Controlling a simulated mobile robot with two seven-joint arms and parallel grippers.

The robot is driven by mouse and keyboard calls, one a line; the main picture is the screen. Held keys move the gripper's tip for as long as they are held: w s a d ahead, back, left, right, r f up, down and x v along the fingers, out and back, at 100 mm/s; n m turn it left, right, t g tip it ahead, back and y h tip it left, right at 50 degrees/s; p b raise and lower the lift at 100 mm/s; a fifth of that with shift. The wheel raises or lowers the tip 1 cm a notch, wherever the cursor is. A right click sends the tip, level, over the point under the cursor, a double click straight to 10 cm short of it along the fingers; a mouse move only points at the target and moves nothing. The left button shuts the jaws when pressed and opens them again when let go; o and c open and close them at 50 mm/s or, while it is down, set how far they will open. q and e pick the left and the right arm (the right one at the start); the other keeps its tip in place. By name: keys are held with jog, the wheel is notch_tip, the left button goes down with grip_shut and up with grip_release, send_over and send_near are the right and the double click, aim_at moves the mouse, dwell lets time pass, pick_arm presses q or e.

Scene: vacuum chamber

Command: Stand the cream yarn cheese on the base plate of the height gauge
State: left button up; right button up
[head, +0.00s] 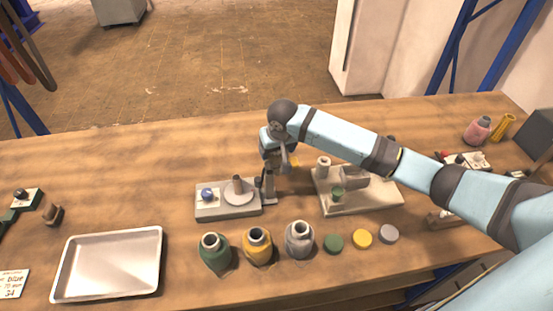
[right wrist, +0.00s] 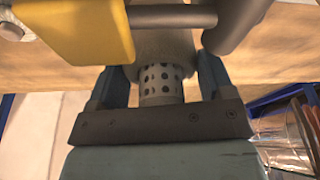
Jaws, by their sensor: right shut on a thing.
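My right gripper (right wrist: 162,82) is shut on the perforated tube of the cream yarn cheese. The pale yarn body (right wrist: 165,45) shows just beyond the fingers in the right wrist view. In the head view my right arm reaches over the table, and its gripper (head: 269,180) hangs down between two grey-based devices; the cheese is hard to make out there. The left device (head: 226,210) has a blue knob and a grey round plate with a short upright. I cannot tell for certain which part is the height gauge. My left gripper is not in view.
The right device (head: 365,202) carries a pale cylinder, a green piece and a block. Green (head: 214,254), yellow (head: 258,250) and grey (head: 299,243) jars stand in front, with round discs (head: 362,238) to their right.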

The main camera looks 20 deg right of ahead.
jog(key=shift+f, duration=2.3)
jog(key=shift+f, duration=0.1)
jog(key=o, duration=1)
